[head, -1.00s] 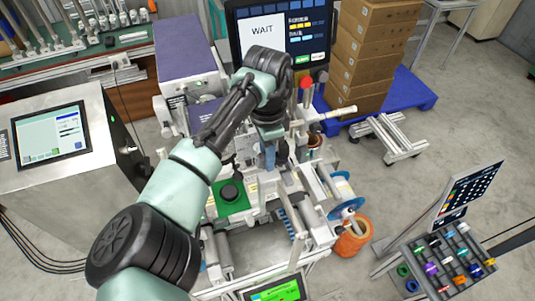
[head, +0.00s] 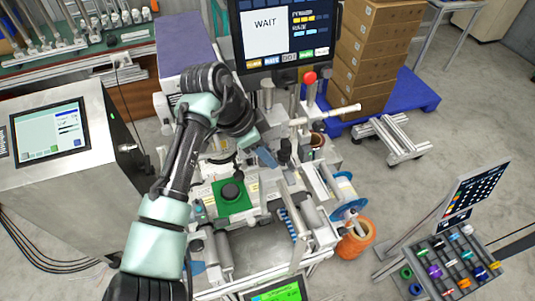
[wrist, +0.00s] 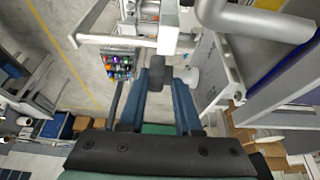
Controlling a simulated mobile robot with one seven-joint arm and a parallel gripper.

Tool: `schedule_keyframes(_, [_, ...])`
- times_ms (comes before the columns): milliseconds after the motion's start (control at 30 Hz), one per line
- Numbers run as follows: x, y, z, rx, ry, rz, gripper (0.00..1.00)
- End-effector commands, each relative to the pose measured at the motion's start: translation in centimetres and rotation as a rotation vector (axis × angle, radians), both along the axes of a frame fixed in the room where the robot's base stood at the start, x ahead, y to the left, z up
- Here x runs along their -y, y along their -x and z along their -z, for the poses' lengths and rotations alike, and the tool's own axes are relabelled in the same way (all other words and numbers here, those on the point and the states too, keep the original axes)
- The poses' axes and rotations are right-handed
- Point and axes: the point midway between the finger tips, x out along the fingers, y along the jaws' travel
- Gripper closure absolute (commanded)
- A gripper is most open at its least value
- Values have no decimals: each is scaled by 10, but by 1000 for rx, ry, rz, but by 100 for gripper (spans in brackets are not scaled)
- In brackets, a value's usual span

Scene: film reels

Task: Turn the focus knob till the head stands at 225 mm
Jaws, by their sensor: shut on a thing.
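My gripper (head: 266,157) reaches in from the left over the machine, tilted, with its blue fingers pointing down to the right. A dark knob (head: 285,150) stands at its fingertips. In the wrist view my gripper (wrist: 167,80) is shut on this dark knob (wrist: 167,42), which sits between and beyond the blue fingertips. The monitor (head: 282,35) behind the machine reads WAIT. I cannot read any head height in millimetres. The fingers partly hide the knob's near side.
A red-topped post (head: 310,77) and a pale horizontal bar (head: 333,115) stand near my gripper. A green plate (head: 245,205) with a black round part lies in front. An orange reel (head: 356,240) is at the right. Cardboard boxes (head: 375,60) stand behind.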

Motion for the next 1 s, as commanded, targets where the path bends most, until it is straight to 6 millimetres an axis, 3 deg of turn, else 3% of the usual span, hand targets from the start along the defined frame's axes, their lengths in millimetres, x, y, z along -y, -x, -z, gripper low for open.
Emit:
schedule_keyframes(500, [-2, 4, 1, 93, 307, 9, 100])
schedule_keyframes(1000, [-3, 3, -5, 114, 354, 11, 100])
